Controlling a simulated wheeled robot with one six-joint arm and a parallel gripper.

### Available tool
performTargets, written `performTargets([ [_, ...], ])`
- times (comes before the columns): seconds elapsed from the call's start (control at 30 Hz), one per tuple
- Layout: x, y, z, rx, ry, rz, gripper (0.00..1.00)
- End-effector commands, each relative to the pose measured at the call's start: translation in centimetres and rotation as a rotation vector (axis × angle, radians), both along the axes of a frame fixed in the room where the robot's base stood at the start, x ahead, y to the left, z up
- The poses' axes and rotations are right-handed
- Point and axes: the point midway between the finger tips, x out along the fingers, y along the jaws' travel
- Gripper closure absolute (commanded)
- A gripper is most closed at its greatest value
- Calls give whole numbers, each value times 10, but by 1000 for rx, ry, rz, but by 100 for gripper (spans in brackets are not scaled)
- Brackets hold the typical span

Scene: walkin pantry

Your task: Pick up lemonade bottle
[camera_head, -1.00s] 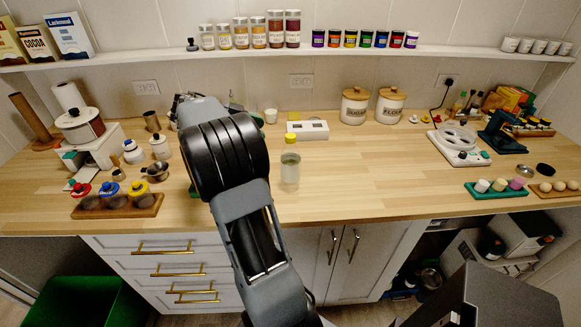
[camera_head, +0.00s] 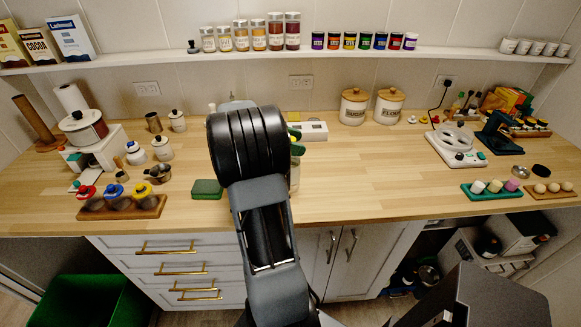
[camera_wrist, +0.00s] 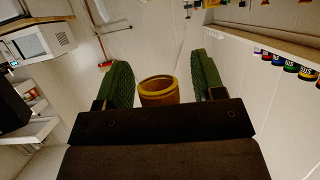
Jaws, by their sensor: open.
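The lemonade bottle (camera_head: 295,178) stands on the wooden counter. In the head view only a strip of its pale, clear side shows, and my arm hides the rest. My gripper (camera_wrist: 160,70) is open, with its two green-padded fingers spread. Between them in the wrist view is a round, yellow-rimmed thing (camera_wrist: 159,91); it looks like the bottle's yellow top, but I cannot be sure. In the head view green finger parts show at the bottle's upper end. Whether they touch it I cannot tell.
A white device (camera_head: 312,130) is just behind the bottle. A green box (camera_head: 207,189) lies to the left, and a rack of shakers (camera_head: 121,212) stands farther left. Lidded canisters (camera_head: 354,106) stand at the back right. The counter right of the bottle is clear.

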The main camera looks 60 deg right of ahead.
Motion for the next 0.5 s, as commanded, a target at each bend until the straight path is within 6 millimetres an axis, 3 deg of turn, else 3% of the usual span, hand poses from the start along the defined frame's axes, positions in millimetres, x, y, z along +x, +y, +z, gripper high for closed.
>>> performTargets([
  [0.3,-3,-2,-2,0,0,1,38],
  [0.5,-3,-2,-2,0,0,1,57],
])
